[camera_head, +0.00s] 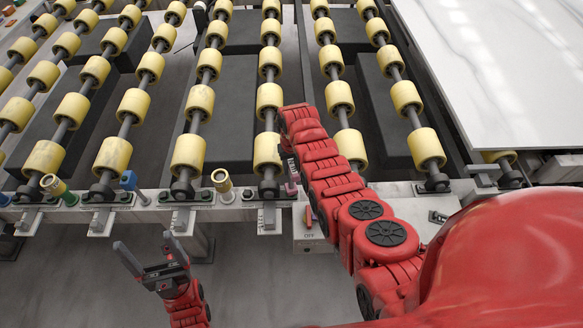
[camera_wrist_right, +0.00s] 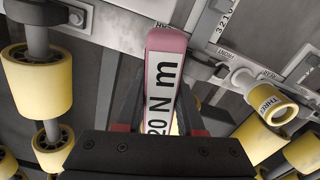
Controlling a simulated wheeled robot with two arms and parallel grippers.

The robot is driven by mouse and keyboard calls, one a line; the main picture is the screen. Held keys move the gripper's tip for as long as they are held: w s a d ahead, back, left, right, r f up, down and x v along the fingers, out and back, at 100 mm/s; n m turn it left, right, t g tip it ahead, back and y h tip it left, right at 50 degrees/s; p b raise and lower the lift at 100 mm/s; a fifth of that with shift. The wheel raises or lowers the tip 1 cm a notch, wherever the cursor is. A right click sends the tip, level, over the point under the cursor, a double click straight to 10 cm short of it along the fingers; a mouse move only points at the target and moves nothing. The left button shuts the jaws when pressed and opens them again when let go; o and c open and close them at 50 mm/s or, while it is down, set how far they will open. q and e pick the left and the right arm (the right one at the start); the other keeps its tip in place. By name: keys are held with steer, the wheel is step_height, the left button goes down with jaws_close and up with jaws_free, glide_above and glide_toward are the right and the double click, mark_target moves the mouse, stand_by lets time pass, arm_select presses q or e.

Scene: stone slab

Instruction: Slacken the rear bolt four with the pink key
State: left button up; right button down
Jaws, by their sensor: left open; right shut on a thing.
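The pink key (camera_wrist_right: 165,42) is in my right gripper (camera_wrist_right: 158,112), whose fingers are shut on its sides in the right wrist view. Its face reads "20 N m". In the head view the key (camera_head: 291,186) shows only as a small pink piece under my right gripper (camera_head: 288,166), by the front rail. I cannot tell whether its tip touches a bolt. Rear bolt four cannot be made out; the key and arm cover that area. My left gripper (camera_head: 149,250) is open and empty, in front of the rail at lower left.
A yellow tool (camera_head: 222,181), marked "THREE" in the wrist view (camera_wrist_right: 267,103), stands on the rail (camera_head: 150,214). A blue tool (camera_head: 129,182) and another yellow one (camera_head: 53,184) stand further left. Yellow rollers (camera_head: 188,152) rise behind. A white slab (camera_head: 500,60) lies at right.

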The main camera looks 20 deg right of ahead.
steer(key=shift+f+b, duration=0.7)
steer(key=shift+f, duration=0.1)
stand_by(0.5)
steer(key=shift+n, duration=0.6)
steer(key=n, duration=0.3)
steer(key=shift+d+n, duration=0.1)
steer(key=shift+n, duration=0.2)
steer(key=n, duration=0.3)
steer(key=shift+n+b, duration=0.3)
steer(key=n, duration=0.3)
steer(key=shift+n, duration=0.4)
steer(key=n, duration=0.3)
steer(key=shift+w+d, duration=0.1)
steer(key=shift+w, duration=0.05)
steer(key=shift+r+p, duration=1.75)
steer(key=shift+r, duration=0.15)
